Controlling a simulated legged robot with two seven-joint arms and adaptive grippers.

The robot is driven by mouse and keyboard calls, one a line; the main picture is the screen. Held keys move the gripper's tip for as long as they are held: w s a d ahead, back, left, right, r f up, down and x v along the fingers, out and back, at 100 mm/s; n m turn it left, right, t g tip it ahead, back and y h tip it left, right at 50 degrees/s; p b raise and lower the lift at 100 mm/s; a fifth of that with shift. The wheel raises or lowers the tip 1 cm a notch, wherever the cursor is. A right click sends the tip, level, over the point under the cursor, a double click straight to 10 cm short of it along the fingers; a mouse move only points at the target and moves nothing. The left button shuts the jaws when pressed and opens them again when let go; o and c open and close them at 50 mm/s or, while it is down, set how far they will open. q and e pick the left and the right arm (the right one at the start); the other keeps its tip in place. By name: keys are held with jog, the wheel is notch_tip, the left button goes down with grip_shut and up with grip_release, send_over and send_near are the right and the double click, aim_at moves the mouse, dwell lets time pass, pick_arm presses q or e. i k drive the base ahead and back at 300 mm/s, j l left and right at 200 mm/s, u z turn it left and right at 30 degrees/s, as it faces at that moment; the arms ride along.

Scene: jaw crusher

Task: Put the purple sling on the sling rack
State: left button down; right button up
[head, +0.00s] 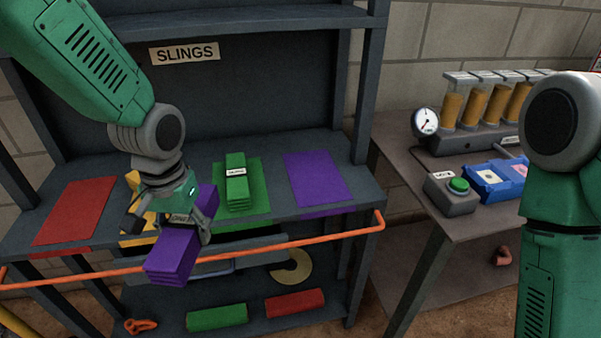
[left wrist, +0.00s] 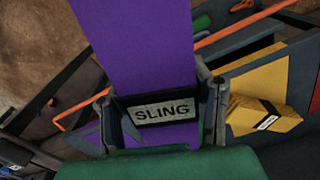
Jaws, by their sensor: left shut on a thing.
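My left gripper (head: 186,217) is shut on the purple sling (head: 172,256), a folded bundle with a "SLING" label. The sling is held at the front edge of the rack, near the orange rail. In the left wrist view the purple sling (left wrist: 140,45) lies between the fingers (left wrist: 160,110). The sling rack (head: 270,145) carries a "SLINGS" sign. Its shelf has a bare purple patch (head: 317,178) at the right, a green patch with a folded green sling (head: 237,180) on it, and a bare red patch (head: 75,210) at the left. My right gripper is out of view.
An orange rail (head: 300,241) runs along the rack's front. A yellow sling (left wrist: 262,117) lies on a yellow patch behind my left gripper. Green and red rolls (head: 217,317) lie on the lower shelf. A side table (head: 400,165) holds a gauge and a green button.

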aim_at(316, 180)
jog(key=i+z, duration=0.1)
jog(key=z, duration=0.25)
jog(key=i+z, duration=0.1)
jog(key=z, duration=0.25)
jog(key=i+j+z, duration=0.1)
jog(key=z, duration=0.3)
jog(key=i+j, duration=0.45)
jog(key=j, duration=0.15)
